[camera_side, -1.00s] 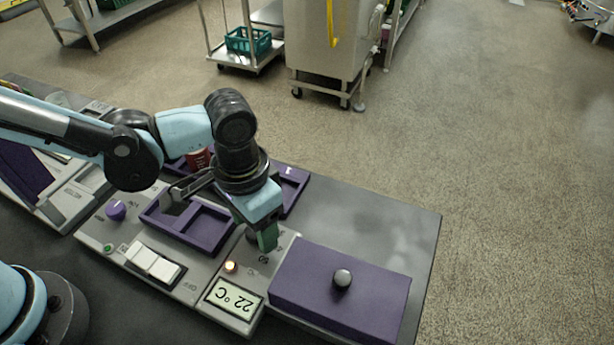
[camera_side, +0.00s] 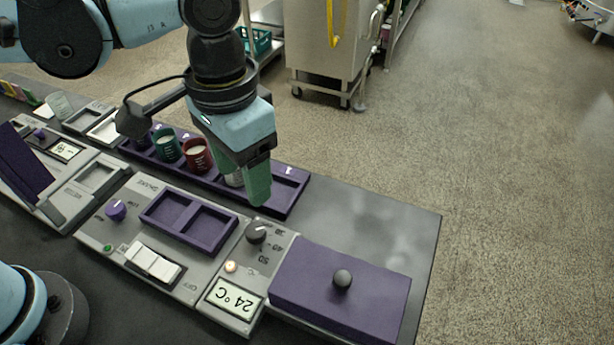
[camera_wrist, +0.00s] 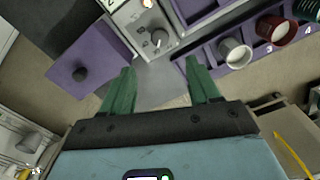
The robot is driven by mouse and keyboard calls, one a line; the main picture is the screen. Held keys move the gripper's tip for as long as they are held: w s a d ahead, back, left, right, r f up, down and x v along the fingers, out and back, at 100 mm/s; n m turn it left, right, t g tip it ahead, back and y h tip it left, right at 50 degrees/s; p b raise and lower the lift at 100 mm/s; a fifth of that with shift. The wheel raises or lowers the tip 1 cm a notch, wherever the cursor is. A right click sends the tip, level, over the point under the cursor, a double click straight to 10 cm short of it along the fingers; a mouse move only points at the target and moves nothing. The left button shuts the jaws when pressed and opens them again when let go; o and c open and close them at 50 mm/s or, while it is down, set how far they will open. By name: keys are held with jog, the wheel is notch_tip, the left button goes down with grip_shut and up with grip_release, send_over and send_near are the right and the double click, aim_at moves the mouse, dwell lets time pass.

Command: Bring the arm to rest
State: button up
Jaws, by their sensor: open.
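My gripper (camera_side: 257,185) hangs in the air above the right part of the purple rack, with its green fingers pointing down. In the wrist view my gripper (camera_wrist: 160,88) shows its two green fingers spread apart with nothing between them. The black dial (camera_side: 256,232) on the grey control panel stands below and in front of the fingers, apart from them. It also shows in the wrist view (camera_wrist: 159,39). The display (camera_side: 234,298) reads 24 °C, and a small lamp (camera_side: 230,267) beside it glows.
A purple rack (camera_side: 288,192) holds several cups, including a red cup (camera_side: 197,157) and a green cup (camera_side: 167,147). A purple lid with a knob (camera_side: 342,278) lies at the right. An empty two-pocket purple tray (camera_side: 187,219) sits on the panel. The table's right end (camera_side: 380,222) is clear.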

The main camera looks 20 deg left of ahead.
jog(key=shift+r, duration=0.1)
jog(key=w+a+f+n+t, duration=0.1)
jog(key=a+n+t, duration=0.3)
jog(key=a, duration=1.8)
jog(key=f+t, duration=0.1)
jog(key=t, duration=0.2)
jog(key=shift+w+a+n, duration=0.3)
jog(key=shift+a, duration=0.1)
